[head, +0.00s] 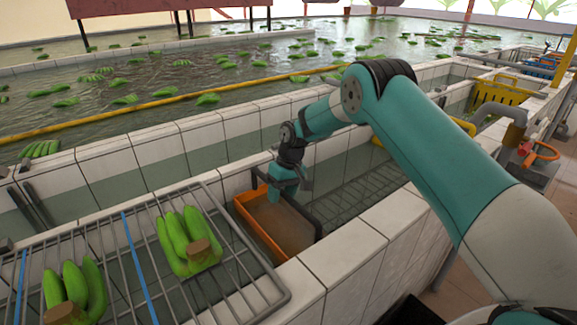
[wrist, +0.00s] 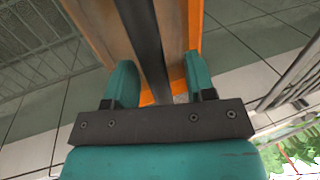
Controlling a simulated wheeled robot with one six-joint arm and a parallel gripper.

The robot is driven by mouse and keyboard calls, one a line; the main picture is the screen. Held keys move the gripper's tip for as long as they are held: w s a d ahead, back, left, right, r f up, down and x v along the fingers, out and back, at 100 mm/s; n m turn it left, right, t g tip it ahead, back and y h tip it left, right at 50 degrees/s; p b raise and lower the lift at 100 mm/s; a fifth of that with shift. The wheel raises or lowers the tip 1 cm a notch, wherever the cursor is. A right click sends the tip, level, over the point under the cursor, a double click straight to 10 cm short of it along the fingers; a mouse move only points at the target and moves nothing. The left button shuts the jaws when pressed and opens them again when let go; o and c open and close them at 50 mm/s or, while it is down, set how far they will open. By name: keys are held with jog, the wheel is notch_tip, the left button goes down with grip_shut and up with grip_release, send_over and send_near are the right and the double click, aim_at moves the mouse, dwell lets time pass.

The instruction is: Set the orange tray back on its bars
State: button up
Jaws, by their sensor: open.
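The orange tray (head: 258,236) sits in the tiled channel, just beyond the metal rack, with a brownish inside. My gripper (head: 288,186) is over the tray's far end, pointing down. In the wrist view my open gripper (wrist: 160,82) has its two teal fingers on either side of a dark bar (wrist: 146,40), apart from it as far as I can see. The orange tray's edge (wrist: 195,30) shows behind the fingers. Whether the tray rests on its bars cannot be told.
A metal rack (head: 105,238) at the front left holds green banana bunches (head: 188,240). Tiled walls (head: 345,240) border the channel. A large pool with floating bananas lies behind. A yellow crate (head: 497,95) stands at the right.

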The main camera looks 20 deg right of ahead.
jog(key=v, duration=1.5)
jog(key=shift+r+b, duration=0.35)
jog(key=shift+r, duration=0.05)
jog(key=s+a+r+n, duration=0.1)
jog(key=s+a+r, duration=0.35)
jog(key=s, duration=0.35)
jog(key=s+a+r+n, duration=0.1)
jog(key=s+a+r, duration=0.2)
jog(key=s+r, duration=0.3)
jog(key=s+a+f+n+y, duration=0.1)
jog(key=s, duration=2.5)
jog(key=shift+f+t, duration=0.35)
jog(key=shift+t, duration=0.05)
jog(key=shift+s, duration=0.1)
